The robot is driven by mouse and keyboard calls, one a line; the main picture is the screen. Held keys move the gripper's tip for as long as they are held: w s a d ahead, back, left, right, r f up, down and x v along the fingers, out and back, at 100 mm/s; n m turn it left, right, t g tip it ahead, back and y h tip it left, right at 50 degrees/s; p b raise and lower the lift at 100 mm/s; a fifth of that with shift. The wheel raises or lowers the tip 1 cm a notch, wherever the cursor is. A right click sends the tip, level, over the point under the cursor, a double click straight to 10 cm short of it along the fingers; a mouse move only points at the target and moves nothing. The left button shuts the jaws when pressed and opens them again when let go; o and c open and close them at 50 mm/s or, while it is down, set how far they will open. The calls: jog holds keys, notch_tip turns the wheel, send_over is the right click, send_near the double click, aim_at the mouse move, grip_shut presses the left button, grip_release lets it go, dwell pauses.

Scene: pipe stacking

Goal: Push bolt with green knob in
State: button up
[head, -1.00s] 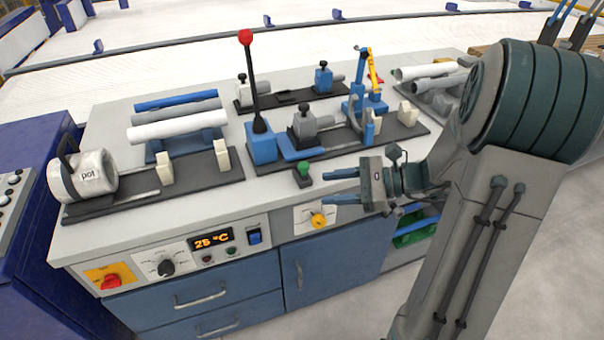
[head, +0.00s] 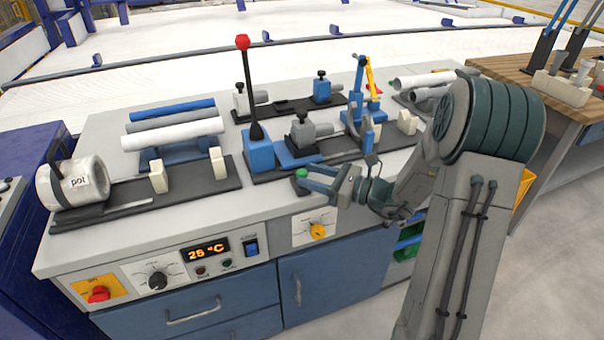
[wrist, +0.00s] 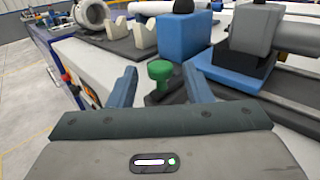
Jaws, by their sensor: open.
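The bolt with the green knob (head: 301,174) stands at the front edge of the bench top, below the blue block of the red-topped lever. In the wrist view the green knob (wrist: 159,71) sits ahead of my gripper (wrist: 160,88), between the lines of its two blue fingers. My gripper (head: 312,178) is open and empty, its fingertips close to the knob. I cannot tell whether a finger touches it. Part of the bolt is hidden behind the fingers in the head view.
The blue block (head: 260,152) with its upright red-topped lever (head: 243,42) stands just behind the knob. A clamp (head: 302,132) is to its right. A yellow dial (head: 318,231) is on the front panel below.

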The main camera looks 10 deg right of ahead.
aim_at(307, 174)
jog(key=shift+x, duration=1.6)
